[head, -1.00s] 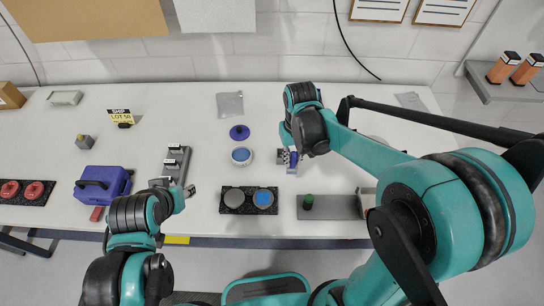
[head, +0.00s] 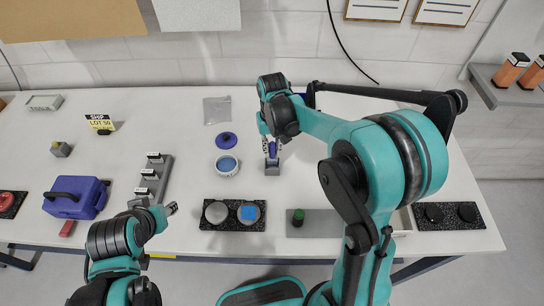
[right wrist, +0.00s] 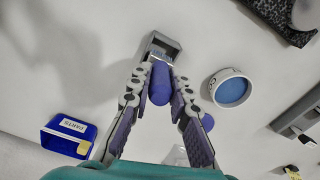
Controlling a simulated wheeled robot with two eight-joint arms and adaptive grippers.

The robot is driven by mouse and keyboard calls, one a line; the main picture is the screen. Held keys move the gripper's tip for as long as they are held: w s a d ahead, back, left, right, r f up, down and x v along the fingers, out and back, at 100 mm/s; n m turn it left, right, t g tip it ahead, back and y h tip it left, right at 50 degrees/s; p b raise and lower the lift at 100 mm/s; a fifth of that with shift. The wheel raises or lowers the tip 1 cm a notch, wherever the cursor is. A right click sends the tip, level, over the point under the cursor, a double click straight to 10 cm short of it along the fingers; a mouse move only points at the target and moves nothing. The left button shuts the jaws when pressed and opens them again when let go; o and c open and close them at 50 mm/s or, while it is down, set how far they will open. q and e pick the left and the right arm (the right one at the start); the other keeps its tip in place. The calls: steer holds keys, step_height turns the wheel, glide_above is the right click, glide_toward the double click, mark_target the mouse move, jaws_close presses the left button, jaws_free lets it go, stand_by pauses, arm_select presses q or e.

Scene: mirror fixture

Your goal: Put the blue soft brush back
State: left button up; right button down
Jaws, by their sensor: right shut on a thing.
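The blue soft brush shows as a blue-purple rounded handle (right wrist: 160,82) between the fingers of my right gripper (right wrist: 162,85) in the right wrist view. My right gripper (head: 272,144) is shut on it. The handle (head: 272,150) is partly covered by the fingers in the head view. A small grey holder (head: 272,169) is right at the brush's lower end; it also shows in the right wrist view (right wrist: 165,43). I cannot tell whether the brush is seated in it. My left gripper (head: 171,209) is near the table's front edge, away from the brush; its jaw opening is unclear.
A white pot with blue contents (head: 227,166) and a blue lid (head: 226,140) stand left of the holder. A black plate with two discs (head: 232,228) and a grey plate with a green-topped knob (head: 318,224) lie in front. A blue bin (right wrist: 68,134) stands nearby.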

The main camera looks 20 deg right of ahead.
mark_target(272, 156)
steer(key=shift+f+b, duration=0.65)
steer(key=shift+f, duration=1.35)
steer(key=shift+f, duration=0.1)
steer(key=c, duration=1.4)
jaws_free()
